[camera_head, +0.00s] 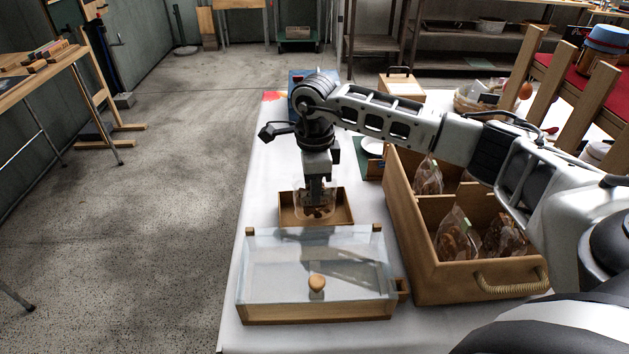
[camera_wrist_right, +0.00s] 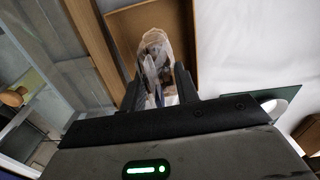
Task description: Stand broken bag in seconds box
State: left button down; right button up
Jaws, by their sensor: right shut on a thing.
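My left gripper is not in view.
A glass-lidded wooden case (camera_head: 265,312) with a round knob stands in front of the box. A large wooden crate (camera_head: 440,292) with several bagged treats and a rope handle stands to the right. A blue item (camera_head: 295,79) is behind my gripper. Open floor lies left.

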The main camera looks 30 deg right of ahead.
jog(key=shift+f, duration=0.15)
jog(key=shift+f+b, duration=0.45)
jog(key=shift+f, duration=0.15)
dwell(0.5)
jog(key=o, duration=0.8)
